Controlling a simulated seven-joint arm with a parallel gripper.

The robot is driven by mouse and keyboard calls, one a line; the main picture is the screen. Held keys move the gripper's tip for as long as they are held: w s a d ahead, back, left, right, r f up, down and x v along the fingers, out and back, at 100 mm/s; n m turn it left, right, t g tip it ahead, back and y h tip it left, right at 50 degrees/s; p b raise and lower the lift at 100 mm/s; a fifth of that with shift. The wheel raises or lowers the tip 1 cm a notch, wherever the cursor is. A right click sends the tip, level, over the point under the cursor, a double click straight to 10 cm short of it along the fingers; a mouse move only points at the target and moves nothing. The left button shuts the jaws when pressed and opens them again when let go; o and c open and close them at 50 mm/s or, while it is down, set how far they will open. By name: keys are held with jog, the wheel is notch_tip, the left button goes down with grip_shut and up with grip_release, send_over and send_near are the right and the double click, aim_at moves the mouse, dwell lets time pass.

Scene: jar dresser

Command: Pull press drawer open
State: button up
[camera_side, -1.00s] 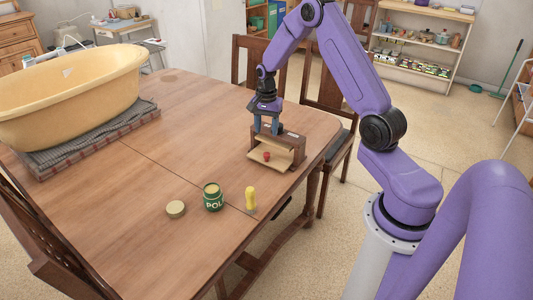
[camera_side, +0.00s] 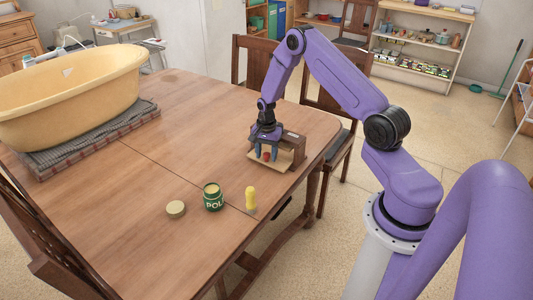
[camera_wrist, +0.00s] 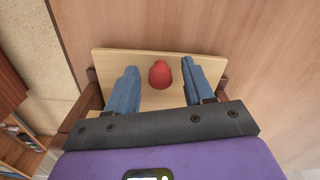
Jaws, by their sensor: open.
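The press (camera_side: 295,145) is a small brown wooden box near the table's right edge in the side view. Its drawer front (camera_side: 272,164) is a pale wooden panel with a red knob (camera_side: 266,157). In the wrist view, the drawer front (camera_wrist: 115,62) spans the middle, with the red knob (camera_wrist: 160,74) on it. My gripper (camera_side: 266,155) is pointing down at the front of the press. Its blue fingers (camera_wrist: 160,75) are open, one on each side of the knob, with gaps showing. Much of the press is hidden behind my gripper.
A large yellow tub (camera_side: 75,95) sits on a grey mat at left. The middle of the table (camera_side: 180,130) is clear.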

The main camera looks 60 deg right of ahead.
grip_shut()
jog(key=a, duration=1)
jog(key=shift+a, duration=0.4)
grip_release()
notch_tip(320, 180, up, 18)
jog(key=shift+f, duration=0.25)
